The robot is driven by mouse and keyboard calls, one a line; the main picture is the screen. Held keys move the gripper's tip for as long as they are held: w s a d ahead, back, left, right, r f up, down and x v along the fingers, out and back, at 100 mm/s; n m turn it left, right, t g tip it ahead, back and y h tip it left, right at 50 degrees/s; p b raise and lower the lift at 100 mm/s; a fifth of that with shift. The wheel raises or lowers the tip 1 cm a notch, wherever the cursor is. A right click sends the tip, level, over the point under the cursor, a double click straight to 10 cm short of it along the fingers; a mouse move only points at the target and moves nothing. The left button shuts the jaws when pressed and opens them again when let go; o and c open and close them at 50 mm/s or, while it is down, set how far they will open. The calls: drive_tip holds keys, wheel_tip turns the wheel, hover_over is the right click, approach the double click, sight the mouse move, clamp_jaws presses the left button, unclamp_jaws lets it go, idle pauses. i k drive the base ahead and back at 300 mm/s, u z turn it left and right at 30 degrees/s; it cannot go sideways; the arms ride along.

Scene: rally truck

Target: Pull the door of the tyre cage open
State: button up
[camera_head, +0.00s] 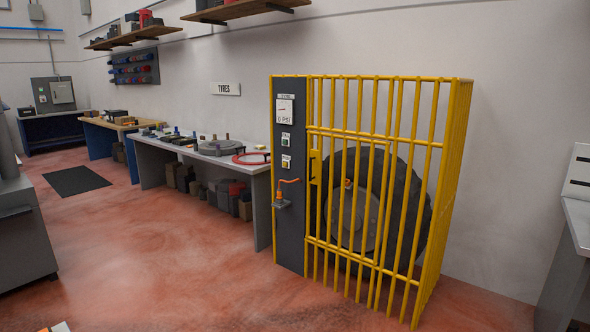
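The yellow barred tyre cage (452,165) stands against the back wall, right of centre. Its front holds a barred door (347,240), which looks shut, with a yellow latch plate (314,168) on its left edge. A large dark tyre (424,205) stands upright inside, partly hidden by the bars. My gripper is not in view.
A long grey bench (259,172) with tools and a red ring stands left of the cage, with boxes underneath. Another bench (580,225) is at the right edge. A grey cabinet (22,235) is at the left. The red floor (200,270) before the cage is clear.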

sight(315, 157)
drive_tip(key=u, duration=0.45)
drive_tip(key=i, duration=0.95)
drive_tip(key=u, duration=0.6)
drive_tip(key=i, duration=2.5)
drive_tip(key=u, duration=0.15)
